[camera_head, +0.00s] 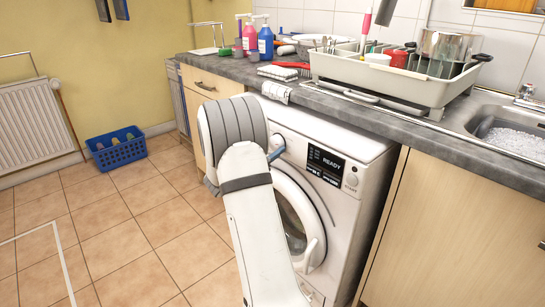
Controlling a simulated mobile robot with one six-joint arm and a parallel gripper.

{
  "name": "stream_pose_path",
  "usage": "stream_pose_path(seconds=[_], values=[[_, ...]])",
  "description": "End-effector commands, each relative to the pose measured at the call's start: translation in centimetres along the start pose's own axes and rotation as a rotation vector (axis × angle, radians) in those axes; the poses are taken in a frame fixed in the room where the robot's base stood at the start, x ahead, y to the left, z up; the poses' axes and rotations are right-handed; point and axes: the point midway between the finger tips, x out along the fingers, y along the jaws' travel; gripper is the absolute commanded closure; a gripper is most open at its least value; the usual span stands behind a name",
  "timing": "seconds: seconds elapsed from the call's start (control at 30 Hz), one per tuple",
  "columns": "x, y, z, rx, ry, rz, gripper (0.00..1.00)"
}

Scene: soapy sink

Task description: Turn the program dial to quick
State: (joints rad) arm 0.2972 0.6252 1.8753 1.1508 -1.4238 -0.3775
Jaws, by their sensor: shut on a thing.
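My arm reaches up from the bottom and covers the left part of the control panel. My gripper (277,153) is mostly hidden behind my own arm; only a small blue-grey part shows against the panel, left of the display. It is shut on the program dial (278,141), of which only a little shows. The dial's marks and setting cannot be read. A round knob or button (351,180) sits right of the display.
The machine's round door (314,236) is shut below the panel. The counter edge overhangs just above, with a folded cloth (276,92) hanging over it. A dish rack (400,85) stands on the counter. A blue basket (118,154) is on the floor; tiles at left are clear.

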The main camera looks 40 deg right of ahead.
Motion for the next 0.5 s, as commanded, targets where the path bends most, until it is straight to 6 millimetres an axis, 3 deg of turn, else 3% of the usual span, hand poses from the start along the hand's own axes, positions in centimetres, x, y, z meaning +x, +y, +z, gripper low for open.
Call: stream_pose_path(seconds=[0.03, 0.5], values=[[-0.26, 0.03, 0.79, 0.043, 0.0, 0.002, 0.75], [-0.21, -0.25, 0.8, 0.486, 0.033, 0.052, 0.75]])
